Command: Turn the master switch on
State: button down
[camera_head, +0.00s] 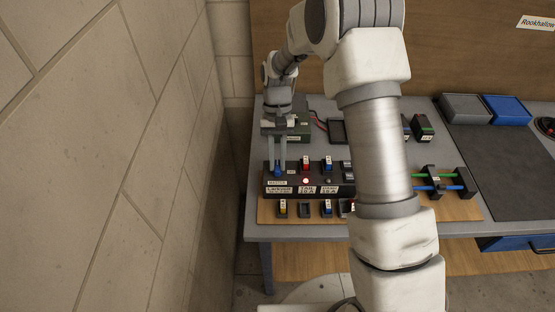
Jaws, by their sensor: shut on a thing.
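The master switch (277,172) is a small blue switch at the left end of a dark switch panel (340,190), above a label that seems to read MASTER. My gripper (278,166) points down over it from behind, and its two long fingers are shut on the switch. The fingers partly hide it, so I cannot tell which way its lever sits.
Red switch (306,163) and blue switch (328,163) stand close on the right. Several small blocks sit on the wooden board (467,207) in front. A brick wall (130,150) rises close on the left. A dark mat (505,165) lies clear at right.

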dwell(0.3)
jog(key=c, duration=0.8)
grip_release()
jog(key=v, duration=1.7)
jog(key=shift+r, duration=0.25)
jog(key=shift+d+r, duration=0.1)
jog(key=s+d+r+t, duration=0.5)
jog(key=s+d+r, duration=0.2)
jog(key=s+r, duration=0.5)
jog(key=s+d+f+t, duration=0.1)
jog(key=s+d+t, duration=0.1)
jog(key=s, duration=0.5)
jog(key=s+d+f+t, duration=0.1)
jog(key=s+d+t, duration=0.2)
jog(key=s, duration=0.4)
jog(key=shift+s+f, duration=0.25)
jog(key=shift+f, duration=0.05)
